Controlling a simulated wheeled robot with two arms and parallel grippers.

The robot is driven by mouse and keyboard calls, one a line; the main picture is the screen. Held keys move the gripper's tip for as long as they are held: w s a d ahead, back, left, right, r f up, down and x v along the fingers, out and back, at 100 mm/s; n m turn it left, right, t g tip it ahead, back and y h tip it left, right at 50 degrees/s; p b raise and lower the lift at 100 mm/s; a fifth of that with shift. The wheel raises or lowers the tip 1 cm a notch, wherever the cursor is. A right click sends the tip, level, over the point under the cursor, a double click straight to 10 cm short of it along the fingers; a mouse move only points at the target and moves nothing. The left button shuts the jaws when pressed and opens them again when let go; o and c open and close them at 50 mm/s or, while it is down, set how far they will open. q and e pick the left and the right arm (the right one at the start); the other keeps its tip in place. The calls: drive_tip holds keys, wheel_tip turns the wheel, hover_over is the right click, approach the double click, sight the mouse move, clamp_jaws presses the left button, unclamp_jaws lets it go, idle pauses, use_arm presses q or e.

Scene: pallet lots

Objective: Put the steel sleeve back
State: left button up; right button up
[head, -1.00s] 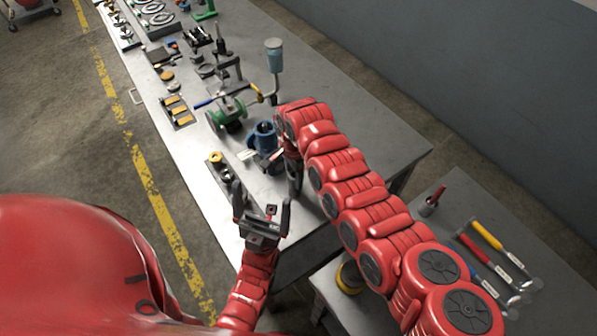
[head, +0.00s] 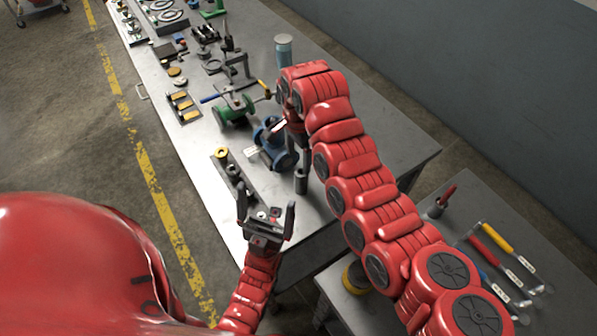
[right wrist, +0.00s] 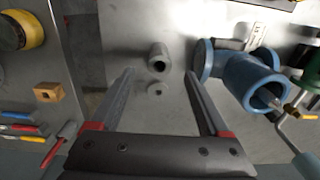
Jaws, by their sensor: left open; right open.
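A grey steel sleeve (head: 301,182) stands on the bench near its right front edge. In the right wrist view the sleeve (right wrist: 158,56) shows its bore, just beyond and between my fingertips. My right gripper (right wrist: 159,76) is open and empty, pointing down above it; in the head view my right arm partly hides this gripper. A small grey ring-like piece (right wrist: 155,89) shows nearer the palm; I cannot tell whether it is separate. My left gripper (head: 266,200) is open over the front of the bench, beside a narrow tray (head: 222,163) holding a yellow ring (head: 221,153) and dark pieces.
A blue pipe fitting (head: 272,140) stands close to the sleeve; it also shows in the right wrist view (right wrist: 232,72). A green valve (head: 232,110) is behind it. Bare bench lies right of my right arm.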

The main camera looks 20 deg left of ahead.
wheel_tip(320, 180, up, 4)
drive_tip(key=shift+r, duration=0.1)
idle(0.5)
